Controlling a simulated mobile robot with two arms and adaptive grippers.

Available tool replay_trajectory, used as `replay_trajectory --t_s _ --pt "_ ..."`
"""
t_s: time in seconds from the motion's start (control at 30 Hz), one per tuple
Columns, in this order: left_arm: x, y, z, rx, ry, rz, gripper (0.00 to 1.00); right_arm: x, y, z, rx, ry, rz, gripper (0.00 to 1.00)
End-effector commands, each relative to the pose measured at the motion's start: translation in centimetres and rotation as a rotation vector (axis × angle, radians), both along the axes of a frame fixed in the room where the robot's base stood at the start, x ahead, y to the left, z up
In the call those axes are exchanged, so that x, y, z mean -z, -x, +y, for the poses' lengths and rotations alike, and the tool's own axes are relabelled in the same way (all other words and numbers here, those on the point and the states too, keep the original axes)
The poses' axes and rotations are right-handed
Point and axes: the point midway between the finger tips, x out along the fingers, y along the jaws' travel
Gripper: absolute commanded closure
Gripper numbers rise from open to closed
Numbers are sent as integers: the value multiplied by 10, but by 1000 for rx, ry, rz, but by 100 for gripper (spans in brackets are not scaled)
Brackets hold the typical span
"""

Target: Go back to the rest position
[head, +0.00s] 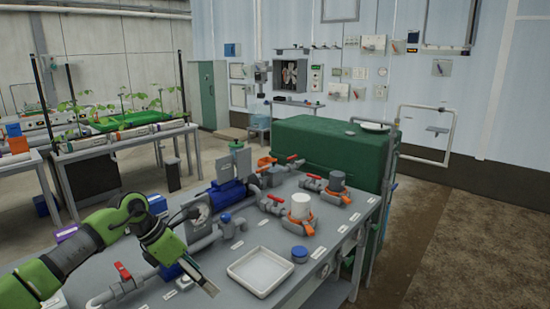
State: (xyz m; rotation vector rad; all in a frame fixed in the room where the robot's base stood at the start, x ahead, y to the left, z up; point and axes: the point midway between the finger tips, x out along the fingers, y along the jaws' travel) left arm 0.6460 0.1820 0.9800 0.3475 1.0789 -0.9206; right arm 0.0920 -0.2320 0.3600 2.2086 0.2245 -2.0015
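My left arm, green and grey, reaches in from the left over the grey skid table. Its gripper (211,289) points down and to the right, just left of the white tray (233,280). I see its fingers nearly edge-on, so I cannot tell whether they are open or shut. Nothing is visible between the fingertips. My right gripper is not in view. The skid table (325,262) carries a blue pump (228,194), grey pipes with red-handled valves, and two filter housings with orange collars, one white-topped (301,206) and one grey-topped (336,181).
A blue cap (299,254) sits right of the tray. A large green tank (330,150) stands behind the skid. Plant benches (115,146) stand at the left. Pipes at the left, including a red-handled valve (122,272), lie close to my arm. Floor at the right is clear.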

Motion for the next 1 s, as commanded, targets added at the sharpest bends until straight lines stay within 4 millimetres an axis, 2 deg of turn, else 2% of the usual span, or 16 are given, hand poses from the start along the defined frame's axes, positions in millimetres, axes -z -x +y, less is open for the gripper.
replay_trajectory --t_s 0.03,0.07,0.1,0.2,0.3,0.4,0.47,0.53,0.6,0.67,0.77,0.83,0.9,0.97,1.0 --pt "7 5 -35 12 93 -9 21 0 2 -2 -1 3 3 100" --pt "6 8 -56 13 158 -17 21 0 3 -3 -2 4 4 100" --pt "4 12 -87 8 257 -26 21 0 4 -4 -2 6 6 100" --pt "-16 27 -159 -42 550 -29 21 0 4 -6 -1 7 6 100" --pt "-53 39 -208 -155 863 0 21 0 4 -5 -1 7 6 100" --pt "-90 43 -226 -323 1158 62 21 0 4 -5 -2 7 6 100" --pt "-108 41 -221 -452 1322 112 21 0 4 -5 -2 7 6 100" --pt "-120 36 -205 -622 1497 180 21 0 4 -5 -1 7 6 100" --pt "-121 30 -178 -818 1651 257 21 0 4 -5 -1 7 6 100" --pt "-112 27 -151 -1002 1762 330 21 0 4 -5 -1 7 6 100" --pt "-76 30 -101 -1341 1901 458 21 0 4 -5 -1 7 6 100" --pt "-39 42 -67 -1598 1957 550 21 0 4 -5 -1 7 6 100" --pt "2 63 -38 -1856 1975 637 21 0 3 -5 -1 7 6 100" --pt "36 86 -19 -2067 1962 705 21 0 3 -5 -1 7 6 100" --pt "58 105 -8 -2203 1941 746 21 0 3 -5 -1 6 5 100"
